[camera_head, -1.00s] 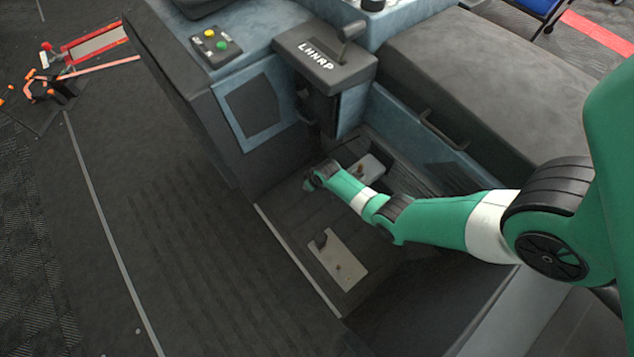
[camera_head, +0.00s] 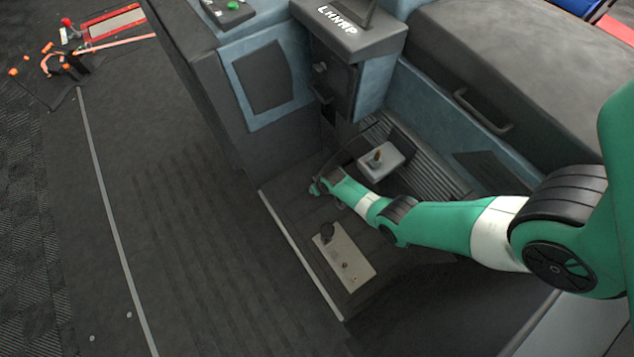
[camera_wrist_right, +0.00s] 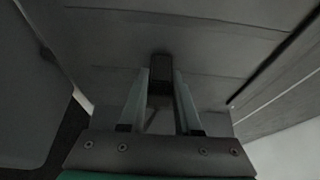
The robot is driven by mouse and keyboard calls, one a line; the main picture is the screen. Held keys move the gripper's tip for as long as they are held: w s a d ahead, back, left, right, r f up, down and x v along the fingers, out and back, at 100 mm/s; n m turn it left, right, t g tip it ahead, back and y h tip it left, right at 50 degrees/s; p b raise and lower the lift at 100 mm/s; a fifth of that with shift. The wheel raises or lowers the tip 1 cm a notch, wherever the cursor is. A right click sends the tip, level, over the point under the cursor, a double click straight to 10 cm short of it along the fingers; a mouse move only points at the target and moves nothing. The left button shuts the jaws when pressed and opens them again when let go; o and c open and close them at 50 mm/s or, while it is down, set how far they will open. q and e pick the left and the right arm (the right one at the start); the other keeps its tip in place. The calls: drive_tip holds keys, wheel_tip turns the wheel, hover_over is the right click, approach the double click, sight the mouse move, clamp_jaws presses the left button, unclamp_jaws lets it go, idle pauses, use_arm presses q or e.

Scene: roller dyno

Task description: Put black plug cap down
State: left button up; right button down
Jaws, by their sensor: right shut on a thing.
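My right gripper (camera_head: 318,188) is low over the dark floor of the footwell, left of the grey box. In the right wrist view, my right gripper (camera_wrist_right: 161,75) has its two pale fingers on either side of a small dark block, the black plug cap (camera_wrist_right: 160,70). The gripper is shut on it. In the head view the cap cannot be made out at the gripper's tip. I cannot tell whether the cap touches the floor. My left gripper is not in view.
A beige plate (camera_head: 352,268) with a dark knob (camera_head: 327,232) and small fittings lies on the footwell floor. A grey box (camera_head: 392,163) with an orange-brown pin stands behind my right forearm. The console (camera_head: 350,32) and a bench (camera_head: 520,75) border the footwell.

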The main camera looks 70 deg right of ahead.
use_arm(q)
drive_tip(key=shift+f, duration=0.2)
use_arm(e)
drive_tip(key=shift+s+f, duration=0.1)
drive_tip(key=shift+f, duration=0.15)
drive_tip(key=shift+f, duration=0.2)
drive_tip(key=c, duration=0.6)
unclamp_jaws()
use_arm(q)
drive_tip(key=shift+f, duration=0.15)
use_arm(e)
drive_tip(key=shift+r, duration=0.1)
